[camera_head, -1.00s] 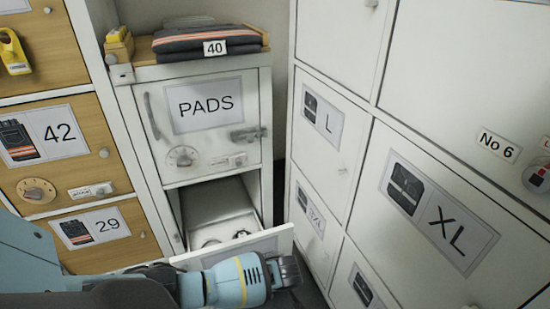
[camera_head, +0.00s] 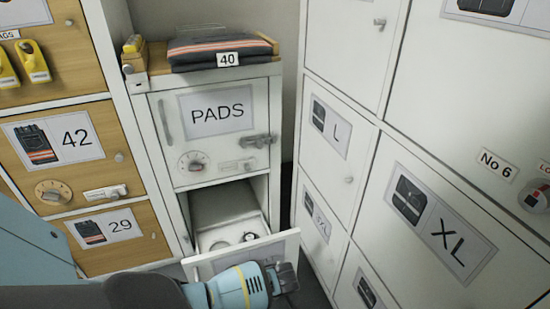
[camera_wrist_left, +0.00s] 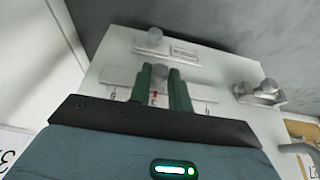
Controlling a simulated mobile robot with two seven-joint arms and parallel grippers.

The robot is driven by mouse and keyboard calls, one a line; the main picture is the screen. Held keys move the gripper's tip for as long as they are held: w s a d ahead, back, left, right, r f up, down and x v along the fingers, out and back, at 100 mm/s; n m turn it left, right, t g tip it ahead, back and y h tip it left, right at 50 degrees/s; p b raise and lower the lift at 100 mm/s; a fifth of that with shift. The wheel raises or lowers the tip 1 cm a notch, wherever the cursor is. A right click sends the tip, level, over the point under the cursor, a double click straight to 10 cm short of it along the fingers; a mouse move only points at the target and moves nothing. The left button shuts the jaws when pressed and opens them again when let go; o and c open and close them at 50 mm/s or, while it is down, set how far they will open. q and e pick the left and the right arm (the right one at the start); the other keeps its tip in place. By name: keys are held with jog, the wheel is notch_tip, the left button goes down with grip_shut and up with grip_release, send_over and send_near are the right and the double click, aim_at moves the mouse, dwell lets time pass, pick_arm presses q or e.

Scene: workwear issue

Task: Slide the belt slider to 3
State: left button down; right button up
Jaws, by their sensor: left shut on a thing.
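In the left wrist view a white panel carries a pale slider strip (camera_wrist_left: 121,78) with small marks along it, too small to read, and a red mark near the middle. A round grey knob (camera_wrist_left: 160,72) stands on the strip. The green fingers of my left gripper (camera_wrist_left: 164,88) are shut on this knob, one on each side. In the head view my left gripper (camera_head: 286,278) is low in front of the pulled-out drawer (camera_head: 235,253); the drawer's outer face is mostly hidden by my arm. My right gripper is not in view.
The wrist view also shows another knob (camera_wrist_left: 155,36) by a label plate and a metal latch (camera_wrist_left: 262,92) on the panel. A PADS door (camera_head: 215,140) is above the drawer. Wooden lockers (camera_head: 65,150) stand left, white lockers (camera_head: 435,210) close on the right.

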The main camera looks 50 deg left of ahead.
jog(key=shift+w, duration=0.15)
pick_arm(q)
jog(key=c, duration=1.3)
grip_release()
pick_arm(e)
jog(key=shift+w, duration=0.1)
pick_arm(q)
jog(key=p+v, duration=0.4)
jog(key=v, duration=0.3)
jog(key=shift+d+r+p, duration=0.15)
jog(key=shift+r+p, duration=0.15)
jog(key=shift+p, duration=0.1)
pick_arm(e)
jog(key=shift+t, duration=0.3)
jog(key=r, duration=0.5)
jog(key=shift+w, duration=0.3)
